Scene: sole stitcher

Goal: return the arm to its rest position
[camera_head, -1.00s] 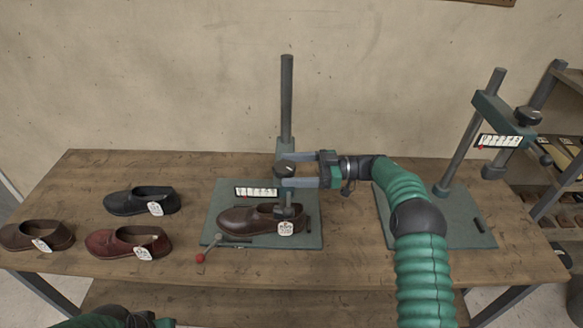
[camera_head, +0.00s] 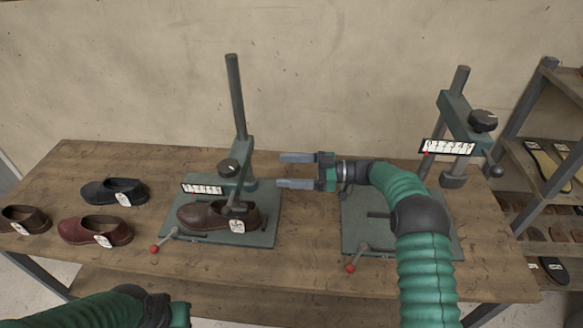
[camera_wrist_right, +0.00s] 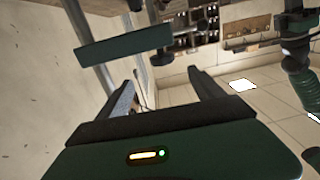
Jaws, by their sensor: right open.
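My right gripper (camera_head: 281,171) is open and empty in the head view, its two fingers pointing left in the gap between the two stitching stands. It also shows open in the right wrist view (camera_wrist_right: 163,90), with nothing between its fingers. The left stand (camera_head: 240,150) is left of the fingertips and apart from them; a brown shoe (camera_head: 195,217) with a white tag sits on its base under the press foot. My right arm (camera_head: 409,190) hides part of the right stand's base (camera_head: 350,222). Part of my left arm shows at the bottom left; its gripper is out of view.
A black shoe (camera_head: 98,192), a red shoe (camera_head: 85,231) and another brown shoe (camera_head: 22,219) stand on the left of the wooden table (camera_head: 300,235). The right stand's head (camera_head: 462,120) rises just right of my arm. A shelf rack (camera_head: 535,100) stands at the far right.

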